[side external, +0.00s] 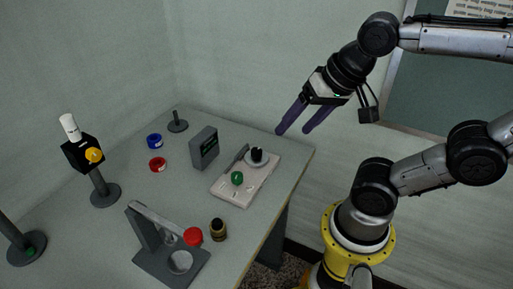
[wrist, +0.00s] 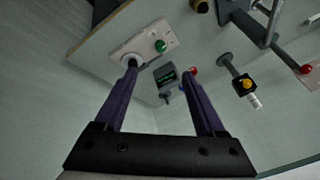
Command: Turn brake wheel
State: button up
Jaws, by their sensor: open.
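A black box (side external: 80,154) on a round-based stand carries a yellow round knob (side external: 94,156) and a tilted white cylinder (side external: 70,127), at the left of the table. The yellow knob also shows in the wrist view (wrist: 247,84), at the right. I cannot tell for certain whether this knob is the brake wheel. My gripper (side external: 291,132) is open and empty, with two long purple fingers. It is in the air above the table's far right corner, well apart from the black box. In the wrist view, my gripper (wrist: 160,69) shows its fingers spread.
A pale plate (side external: 240,194) with green and black knobs lies nearest my gripper. A grey display box (side external: 204,148), blue ring (side external: 155,141) and red ring (side external: 157,165) stand behind. A grey frame (side external: 160,255) with a red ball and a dark jar (side external: 218,230) are at the front.

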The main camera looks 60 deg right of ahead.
jog(key=w+d+r+m+g, duration=0.15)
jog(key=w+m, duration=0.25)
jog(key=m, duration=0.4)
jog(key=m+g, duration=0.4)
jog(key=m, duration=1)
send_over(257, 150)
notch_tip(257, 150, down, 10)
jog(key=f, duration=0.1)
notch_tip(257, 150, down, 12)
jog(key=shift+w+f, duration=0.1)
jog(key=shift+f, duration=0.05)
jog(key=shift+c, duration=0.2)
grip_shut()
